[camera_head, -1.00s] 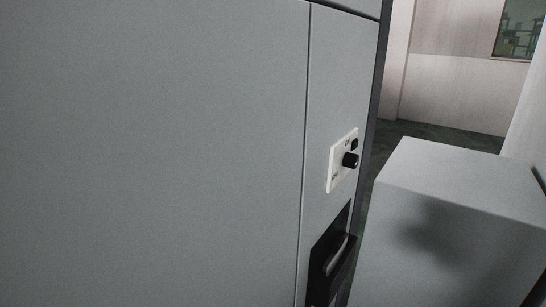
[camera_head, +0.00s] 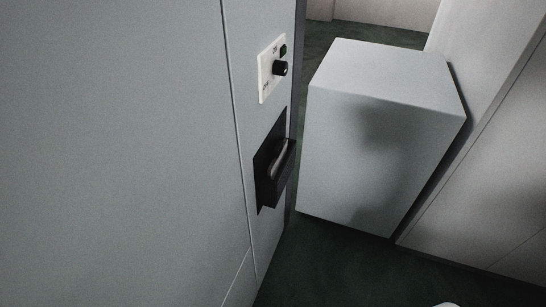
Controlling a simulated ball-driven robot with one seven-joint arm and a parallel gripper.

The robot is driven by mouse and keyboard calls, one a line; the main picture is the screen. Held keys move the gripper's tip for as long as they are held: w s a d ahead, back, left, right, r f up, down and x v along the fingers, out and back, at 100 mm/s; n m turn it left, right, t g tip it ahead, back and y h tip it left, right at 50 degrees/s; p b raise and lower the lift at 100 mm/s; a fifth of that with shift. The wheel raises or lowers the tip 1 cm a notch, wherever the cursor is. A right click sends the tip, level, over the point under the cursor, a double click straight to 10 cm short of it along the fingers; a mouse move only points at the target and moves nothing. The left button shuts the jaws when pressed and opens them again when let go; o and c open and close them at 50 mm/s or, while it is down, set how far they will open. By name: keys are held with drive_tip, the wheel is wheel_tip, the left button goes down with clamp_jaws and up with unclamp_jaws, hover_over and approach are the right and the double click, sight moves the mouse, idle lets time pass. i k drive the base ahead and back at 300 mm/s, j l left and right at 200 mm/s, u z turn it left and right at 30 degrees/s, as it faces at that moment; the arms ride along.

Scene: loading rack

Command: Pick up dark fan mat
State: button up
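I see no dark fan mat in the head view. My gripper is not in view. A small pale rounded piece shows at the bottom edge on the right; too little of it is visible to tell what it is.
A large grey cabinet (camera_head: 120,150) fills the left. Its side carries a white switch plate (camera_head: 266,85) with a black knob and a black recessed handle (camera_head: 272,172). A pale grey box (camera_head: 370,130) stands on the dark green floor (camera_head: 330,265) against the right wall (camera_head: 490,190).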

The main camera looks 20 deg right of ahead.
sight(280, 151)
drive_tip(key=u, duration=0.65)
drive_tip(key=l+u, duration=0.4)
drive_tip(key=i+l+u, duration=0.1)
drive_tip(key=l+u, duration=0.75)
drive_tip(key=k+j, duration=0.05)
drive_tip(key=j, duration=0.05)
